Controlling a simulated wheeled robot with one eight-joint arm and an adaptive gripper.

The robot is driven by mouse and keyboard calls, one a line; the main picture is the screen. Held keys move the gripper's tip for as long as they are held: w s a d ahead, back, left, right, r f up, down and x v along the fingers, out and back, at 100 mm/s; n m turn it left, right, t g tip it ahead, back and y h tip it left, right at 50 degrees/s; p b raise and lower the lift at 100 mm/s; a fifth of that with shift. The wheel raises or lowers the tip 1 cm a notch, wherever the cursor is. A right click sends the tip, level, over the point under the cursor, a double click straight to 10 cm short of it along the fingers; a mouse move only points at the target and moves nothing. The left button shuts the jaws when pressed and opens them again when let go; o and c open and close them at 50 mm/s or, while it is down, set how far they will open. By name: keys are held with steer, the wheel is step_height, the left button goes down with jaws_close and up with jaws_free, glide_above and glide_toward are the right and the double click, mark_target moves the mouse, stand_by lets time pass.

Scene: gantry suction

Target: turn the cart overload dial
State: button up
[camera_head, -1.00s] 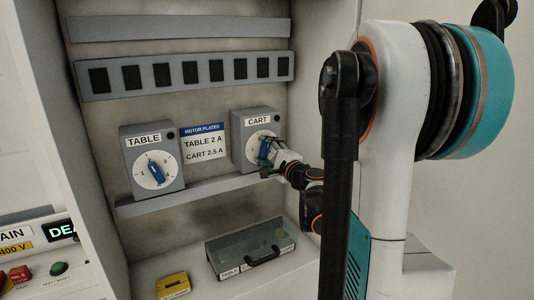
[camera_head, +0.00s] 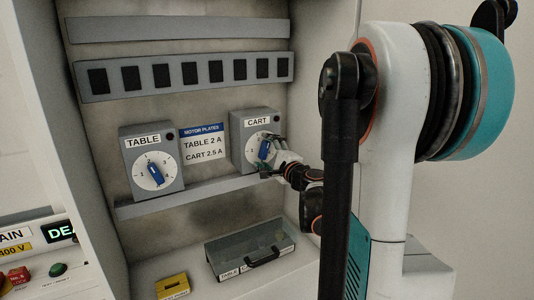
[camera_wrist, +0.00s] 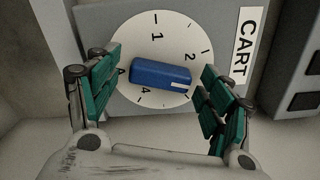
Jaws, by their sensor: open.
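The cart overload dial (camera_head: 262,147) is a white numbered disc on a grey box labelled CART. Its blue knob (camera_wrist: 160,75) lies nearly level across the disc in the wrist view. The white mark at the knob's right end points right and slightly down, below the 2. The 1, 2 and 4 show; the 3 is not visible. My gripper (camera_wrist: 160,66) is open, with one teal-padded finger on each side of the knob and visible gaps to both. In the head view my gripper (camera_head: 272,153) is at the right side of the dial.
A similar TABLE dial (camera_head: 155,170) is on the left. Between the boxes a motor plates sign (camera_head: 204,143) reads TABLE 2 A, CART 2.5 A. A grey ledge (camera_head: 200,193) runs below. A clear-lidded case (camera_head: 228,262) and a yellow block (camera_head: 173,286) sit on the cabinet floor.

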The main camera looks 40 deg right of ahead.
steer(key=v, duration=1.2)
